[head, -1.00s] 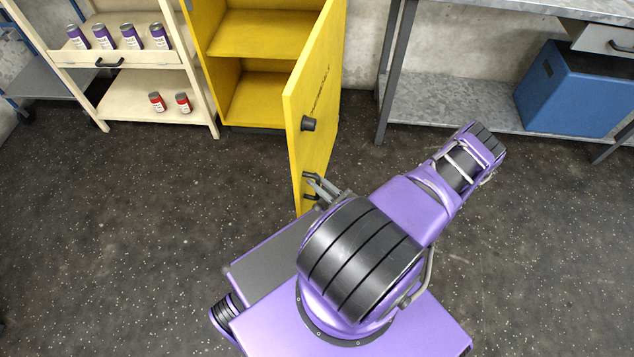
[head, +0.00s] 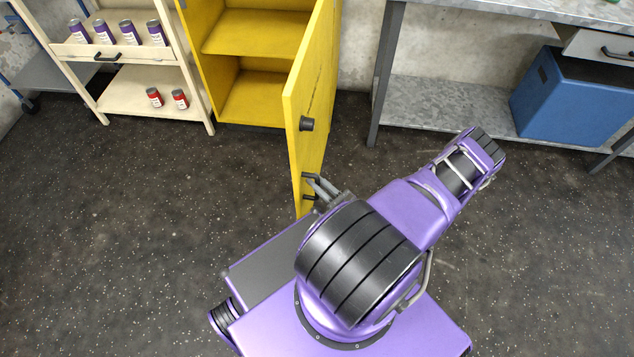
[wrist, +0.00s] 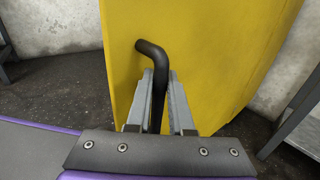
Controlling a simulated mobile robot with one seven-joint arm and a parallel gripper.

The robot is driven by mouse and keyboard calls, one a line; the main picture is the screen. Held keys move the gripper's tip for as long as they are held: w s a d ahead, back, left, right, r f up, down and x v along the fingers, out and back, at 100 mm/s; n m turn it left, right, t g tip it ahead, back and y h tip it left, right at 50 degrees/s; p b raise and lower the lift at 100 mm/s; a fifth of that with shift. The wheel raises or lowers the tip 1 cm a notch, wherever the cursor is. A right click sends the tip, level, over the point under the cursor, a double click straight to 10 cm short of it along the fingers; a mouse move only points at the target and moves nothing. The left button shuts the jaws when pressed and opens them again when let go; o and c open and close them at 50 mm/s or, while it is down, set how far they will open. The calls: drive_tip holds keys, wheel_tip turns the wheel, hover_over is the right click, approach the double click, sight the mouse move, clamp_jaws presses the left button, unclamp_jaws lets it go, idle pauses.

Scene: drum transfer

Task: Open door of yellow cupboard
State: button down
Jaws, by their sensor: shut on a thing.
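The yellow cupboard (head: 262,50) stands at the top middle of the head view with its shelves showing. Its door (head: 308,90) is swung wide open toward me and is seen nearly edge-on. A dark round knob (head: 307,124) sits on the door above a black bar handle (head: 308,177). My gripper (head: 318,187) is at this handle, low on the door. In the wrist view, my gripper (wrist: 158,102) is shut on the black handle (wrist: 153,50), with the yellow door (wrist: 210,60) filling the area behind it. The handle's lower part is hidden between the fingers.
A cream shelf trolley (head: 125,75) with purple-labelled and red cans stands left of the cupboard. A metal workbench (head: 440,95) with a blue box (head: 575,95) on its lower shelf stands to the right. The speckled floor (head: 120,220) is clear at left.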

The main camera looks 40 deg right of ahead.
drive_tip(key=shift+s+a+f, duration=0.1)
drive_tip(key=shift+s, duration=0.05)
idle(0.3)
drive_tip(key=c, duration=0.8)
unclamp_jaws()
drive_tip(key=s+d, duration=0.2)
drive_tip(key=s, duration=1.5)
drive_tip(key=shift+s, duration=0.15)
